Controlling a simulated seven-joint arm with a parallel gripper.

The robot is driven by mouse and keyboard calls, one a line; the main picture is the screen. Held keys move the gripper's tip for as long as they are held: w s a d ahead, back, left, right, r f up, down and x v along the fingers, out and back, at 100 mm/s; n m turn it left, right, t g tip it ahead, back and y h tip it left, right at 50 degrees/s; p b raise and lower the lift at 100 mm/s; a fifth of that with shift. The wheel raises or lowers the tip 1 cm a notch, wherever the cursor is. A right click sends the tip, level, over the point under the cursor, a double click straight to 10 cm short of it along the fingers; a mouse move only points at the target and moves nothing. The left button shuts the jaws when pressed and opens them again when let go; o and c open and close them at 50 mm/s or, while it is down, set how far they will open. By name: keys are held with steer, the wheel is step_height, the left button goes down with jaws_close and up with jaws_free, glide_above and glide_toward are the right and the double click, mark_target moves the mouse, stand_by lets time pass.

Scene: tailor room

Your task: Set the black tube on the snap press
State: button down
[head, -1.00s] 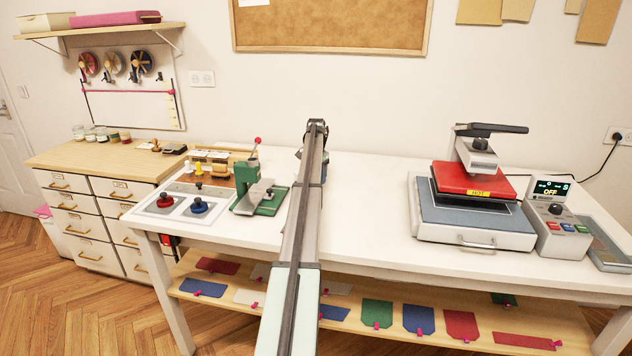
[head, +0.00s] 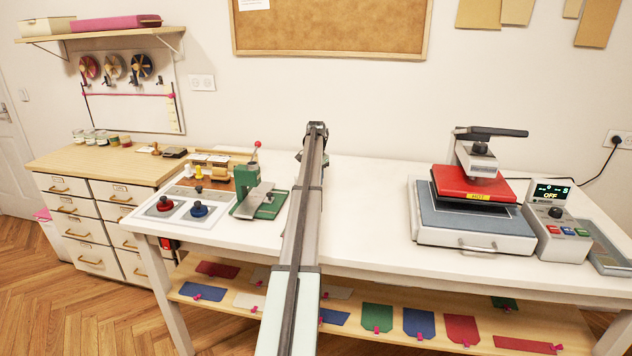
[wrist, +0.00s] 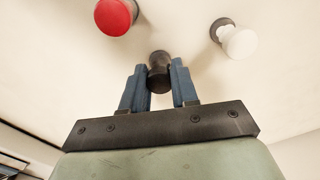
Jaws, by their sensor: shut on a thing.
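The black tube (wrist: 159,72) is between the two blue fingers of my gripper (wrist: 160,80) in the wrist view, and the fingers are shut on it. It is over or on a pale surface; I cannot tell whether it touches it. In the head view my arm hides the tube and most of the gripper. The snap press (head: 246,192) is green with a red-knobbed lever and a grey plate, and stands on the white table just left of my arm.
In the wrist view a red piece (wrist: 115,15) lies left of the tube and a white piece (wrist: 237,40) right of it. In the head view a tray with red (head: 165,203) and blue knobs (head: 198,209) stands left of the press. A heat press (head: 475,205) stands at right.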

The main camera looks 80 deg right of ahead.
steer(key=r, duration=0.8)
steer(key=shift+w+r, duration=0.3)
steer(key=w+a+r+n, duration=0.1)
steer(key=w+a+r, duration=0.25)
steer(key=w, duration=0.45)
steer(key=w+a+r+n, duration=0.1)
steer(key=w+a+r, duration=0.2)
steer(key=w+r, duration=0.35)
steer(key=w+a+r+m, duration=0.2)
steer(key=w+a, duration=0.2)
steer(key=a, duration=0.5)
steer(key=shift+w+a+r, duration=0.15)
steer(key=shift+w+r, duration=0.2)
steer(key=shift+f, duration=2.8)
steer(key=shift+f, duration=0.6)
